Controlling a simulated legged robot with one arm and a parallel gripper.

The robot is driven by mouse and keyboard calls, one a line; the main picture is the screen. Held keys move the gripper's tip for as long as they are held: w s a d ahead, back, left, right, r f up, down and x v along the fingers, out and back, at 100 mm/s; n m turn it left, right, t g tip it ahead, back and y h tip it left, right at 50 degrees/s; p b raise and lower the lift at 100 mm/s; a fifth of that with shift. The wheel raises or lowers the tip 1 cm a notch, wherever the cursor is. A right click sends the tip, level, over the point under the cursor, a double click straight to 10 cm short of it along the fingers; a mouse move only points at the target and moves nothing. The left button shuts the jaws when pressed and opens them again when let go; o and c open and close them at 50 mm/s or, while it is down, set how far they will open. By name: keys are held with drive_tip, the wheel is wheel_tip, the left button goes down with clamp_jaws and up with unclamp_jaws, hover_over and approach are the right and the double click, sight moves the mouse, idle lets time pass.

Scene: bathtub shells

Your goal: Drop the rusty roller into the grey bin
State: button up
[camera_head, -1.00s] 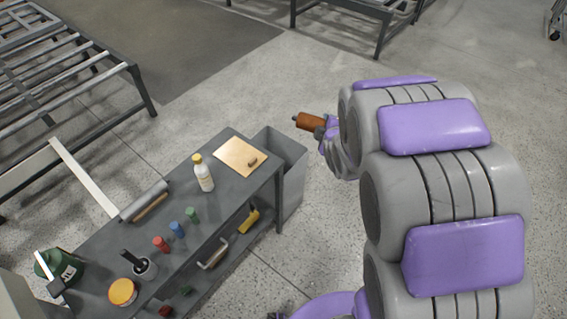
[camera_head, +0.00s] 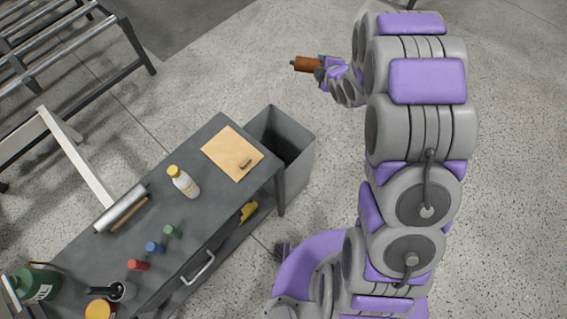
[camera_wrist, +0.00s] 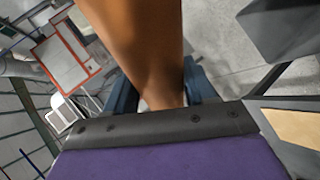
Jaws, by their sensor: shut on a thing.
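The rusty roller (camera_head: 307,64) is a brown-orange cylinder held in my gripper (camera_head: 325,70), out past the far side of the bin. In the wrist view the roller (camera_wrist: 140,40) fills the upper middle, and my gripper (camera_wrist: 158,95) is shut on its near end. The grey bin (camera_head: 301,170) stands on the floor at the right end of the workbench, its open top facing up. The roller is above and beyond the bin in the head view, not over its opening. A dark corner at the upper right of the wrist view (camera_wrist: 285,30) appears to be the bin.
The grey workbench (camera_head: 215,208) holds a cardboard sheet (camera_head: 226,148), a white bottle with yellow cap (camera_head: 184,182), small coloured cylinders, a metal roll (camera_head: 120,208) and a green container (camera_head: 34,284). A metal rack (camera_head: 60,60) stands at upper left. The floor right of the bin is clear.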

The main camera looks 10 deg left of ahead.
drive_tip(key=w+a+f+n+y+b, duration=0.1)
drive_tip(key=w+a+f+n+y, duration=0.15)
drive_tip(key=a+f, duration=0.75)
drive_tip(key=s+a+f+n+g+y+b, duration=0.1)
drive_tip(key=a+f+n+g+b, duration=0.1)
drive_tip(key=f, duration=1.1)
drive_tip(key=s+a+f+n+g+y+b, duration=0.1)
drive_tip(key=a+f+n+b, duration=0.1)
drive_tip(key=f, duration=1.2)
drive_tip(key=shift+s+a+g+y+b, duration=0.3)
drive_tip(key=shift+a+g+y, duration=0.1)
drive_tip(key=shift+a, duration=0.15)
drive_tip(key=o, duration=1.1)
drive_tip(key=shift+d, duration=0.15)
drive_tip(key=o, duration=0.3)
drive_tip(key=shift+a, duration=0.35)
drive_tip(key=shift+o, duration=0.3)
drive_tip(key=shift+a, duration=0.25)
drive_tip(key=p+v, duration=0.3)
drive_tip(key=v, duration=1.4)
drive_tip(key=shift+d+p, duration=0.2)
drive_tip(key=shift+p, duration=0.15)
